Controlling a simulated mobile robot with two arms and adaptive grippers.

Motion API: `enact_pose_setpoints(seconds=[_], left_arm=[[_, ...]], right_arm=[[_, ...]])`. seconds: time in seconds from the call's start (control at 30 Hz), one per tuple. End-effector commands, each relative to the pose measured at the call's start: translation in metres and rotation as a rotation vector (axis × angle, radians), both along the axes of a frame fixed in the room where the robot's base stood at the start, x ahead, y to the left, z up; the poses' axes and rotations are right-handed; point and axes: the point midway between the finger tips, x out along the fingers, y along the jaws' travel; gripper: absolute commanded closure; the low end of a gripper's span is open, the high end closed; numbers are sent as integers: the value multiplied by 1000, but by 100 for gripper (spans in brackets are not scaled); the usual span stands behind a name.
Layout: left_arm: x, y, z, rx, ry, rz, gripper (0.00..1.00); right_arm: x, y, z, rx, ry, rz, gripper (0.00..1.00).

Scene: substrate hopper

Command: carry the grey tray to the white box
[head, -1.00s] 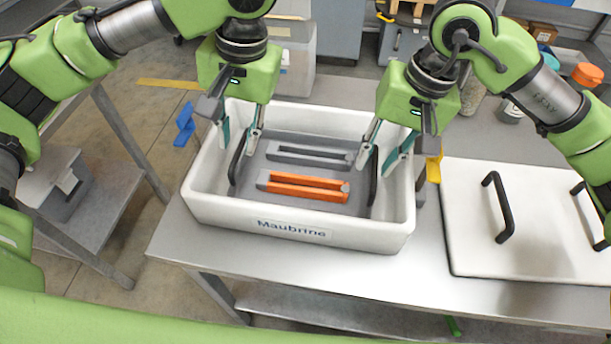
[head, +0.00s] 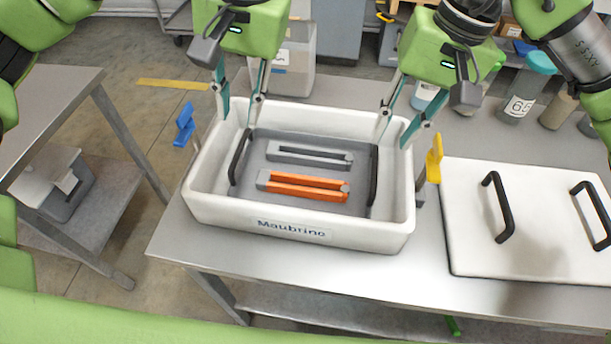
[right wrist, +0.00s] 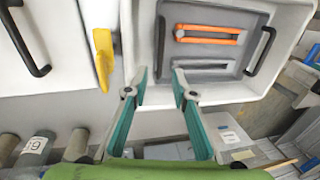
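The grey tray (head: 361,188) lies flat inside the white box (head: 209,211), which is marked "Maubrine". An orange piece (head: 300,192) and a grey piece (head: 305,158) lie in the tray. The tray's two black handles stand at its left and right ends. My left gripper (head: 238,119) is open and empty above the box's back left part. My right gripper (head: 394,141) is open and empty above the back right part. In the right wrist view its fingers (right wrist: 158,85) are spread, apart from the tray (right wrist: 206,58) and its near handle.
A white lid (head: 545,235) with two black handles lies on the bench right of the box. A yellow clip (head: 434,160) and a blue clip (head: 184,125) flank the box. Several containers stand at the back right. Bare bench (head: 330,265) shows in front.

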Motion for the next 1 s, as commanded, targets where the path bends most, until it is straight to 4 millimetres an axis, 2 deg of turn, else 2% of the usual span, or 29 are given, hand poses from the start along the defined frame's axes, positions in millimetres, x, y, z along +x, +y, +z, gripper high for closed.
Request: enact_pose_setpoints(seconds=[0.1,0.3,1.0], left_arm=[[0,0,0,0,0,0,76],[0,0,0,0,0,0,76],[0,0,0,0,0,0,76]], right_arm=[[0,-4,22,1,-2,1,76],[-1,-8,41,0,1,1,76],[-1,-9,43,0,1,1,76]])
